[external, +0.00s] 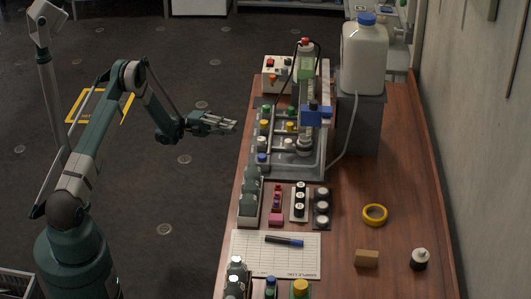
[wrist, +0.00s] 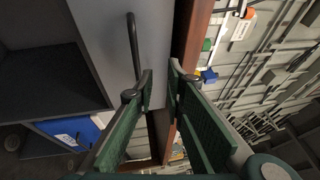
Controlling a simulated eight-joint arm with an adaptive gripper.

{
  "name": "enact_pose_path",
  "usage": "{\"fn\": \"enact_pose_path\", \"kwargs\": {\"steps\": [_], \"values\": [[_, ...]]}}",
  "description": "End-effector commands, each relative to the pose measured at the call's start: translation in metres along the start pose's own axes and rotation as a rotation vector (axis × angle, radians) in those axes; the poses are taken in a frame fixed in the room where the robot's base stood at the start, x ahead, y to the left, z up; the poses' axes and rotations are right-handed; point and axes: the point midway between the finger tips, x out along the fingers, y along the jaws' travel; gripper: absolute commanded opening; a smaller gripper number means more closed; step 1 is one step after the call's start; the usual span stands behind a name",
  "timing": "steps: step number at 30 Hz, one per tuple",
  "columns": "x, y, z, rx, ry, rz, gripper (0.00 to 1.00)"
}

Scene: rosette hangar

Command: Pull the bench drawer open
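The bench drawer shows in the wrist view as a grey front panel (wrist: 158,35) with a dark bar handle (wrist: 132,45). The panel lies beside the brown bench edge, and I cannot tell whether it stands out at all. My gripper (wrist: 160,72) is partly open, with a narrow gap between its green fingers and nothing held. The handle lies left of the left finger, not between the fingers. In the external view my gripper (external: 235,125) is just left of the bench (external: 395,170); the drawer is hidden there.
In the wrist view a dark open compartment (wrist: 50,80) is left of the panel, with a blue bin (wrist: 75,130) below. The bench top carries a grey rack (external: 290,165), a white jug (external: 364,58) and a paper sheet (external: 275,258).

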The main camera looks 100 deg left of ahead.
Motion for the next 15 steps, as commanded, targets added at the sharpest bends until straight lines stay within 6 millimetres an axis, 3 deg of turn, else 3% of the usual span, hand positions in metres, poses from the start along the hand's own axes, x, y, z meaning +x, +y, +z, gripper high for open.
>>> {"fn": "enact_pose_path", "kwargs": {"steps": [6,15], "values": [[-0.006,0.034,-0.002,0.0,0.0,0.0,0.13],[-0.007,0.041,-0.003,0.0,0.0,0.0,0.13]]}}
